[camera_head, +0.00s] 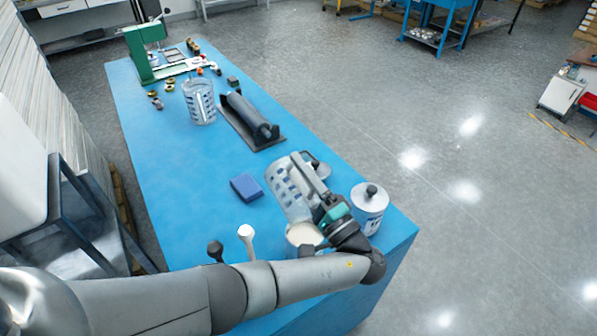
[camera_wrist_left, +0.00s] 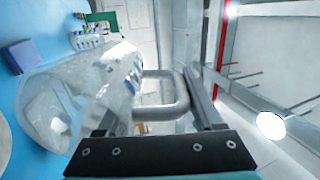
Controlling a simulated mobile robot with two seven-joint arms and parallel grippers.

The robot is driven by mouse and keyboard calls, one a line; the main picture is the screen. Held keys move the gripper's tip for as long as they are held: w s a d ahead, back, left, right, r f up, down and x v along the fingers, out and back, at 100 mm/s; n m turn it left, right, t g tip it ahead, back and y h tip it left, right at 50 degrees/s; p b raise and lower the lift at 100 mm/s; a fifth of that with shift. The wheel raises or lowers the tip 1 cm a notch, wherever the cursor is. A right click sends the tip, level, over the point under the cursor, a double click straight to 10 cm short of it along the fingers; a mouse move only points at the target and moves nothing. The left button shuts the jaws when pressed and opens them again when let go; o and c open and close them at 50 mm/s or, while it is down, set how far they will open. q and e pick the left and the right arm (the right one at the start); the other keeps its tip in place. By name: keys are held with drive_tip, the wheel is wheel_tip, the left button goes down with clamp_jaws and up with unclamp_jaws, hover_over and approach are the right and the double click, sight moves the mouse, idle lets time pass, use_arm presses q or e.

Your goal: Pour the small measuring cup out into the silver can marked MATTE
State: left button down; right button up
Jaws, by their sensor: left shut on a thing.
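A clear measuring cup (camera_head: 287,190) with blue markings is in my left gripper (camera_head: 318,190). In the left wrist view the gripper's fingers are around the handle of the cup (camera_wrist_left: 95,85). The cup is tipped over, its mouth toward the lower left in that view, and I see no clear liquid stream. An open can (camera_head: 303,236) with pale contents stands just below it, partly hidden by my gripper. A silver can (camera_head: 370,204) with a knobbed lid stands to the right. I cannot read MATTE on either. My right gripper is not in view.
A second measuring cup (camera_head: 199,102) stands farther back on the blue table (camera_head: 165,170). Near it are a dark roller in a tray (camera_head: 250,122) and a green press (camera_head: 145,50). A blue block (camera_head: 246,187) lies left of the held cup. The table's left middle is clear.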

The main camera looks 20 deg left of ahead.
sight(281, 160)
use_arm(q)
drive_tip(key=shift+w+a+r+g+h+p, duration=0.15)
drive_tip(key=shift+w+a+g+h+p, duration=0.35)
drive_tip(key=shift+p, duration=0.45)
drive_tip(key=shift+w+a+r+g+h+p, duration=0.2)
drive_tip(key=shift+w+a+h+p, duration=0.1)
drive_tip(key=shift+a+h+p, duration=0.5)
drive_tip(key=shift+w+f+p, duration=0.1)
drive_tip(key=shift+p, duration=0.3)
drive_tip(key=shift+w+a, duration=0.15)
drive_tip(key=shift+w+a+f+g+h+p, duration=0.35)
drive_tip(key=shift+a+f+g+h+p, duration=0.15)
drive_tip(key=shift+a+h+p, duration=0.1)
drive_tip(key=shift+w+a+f+g+h+p, duration=0.35)
drive_tip(key=shift+a+f+g+h+p, duration=0.15)
drive_tip(key=shift+h+p, duration=0.1)
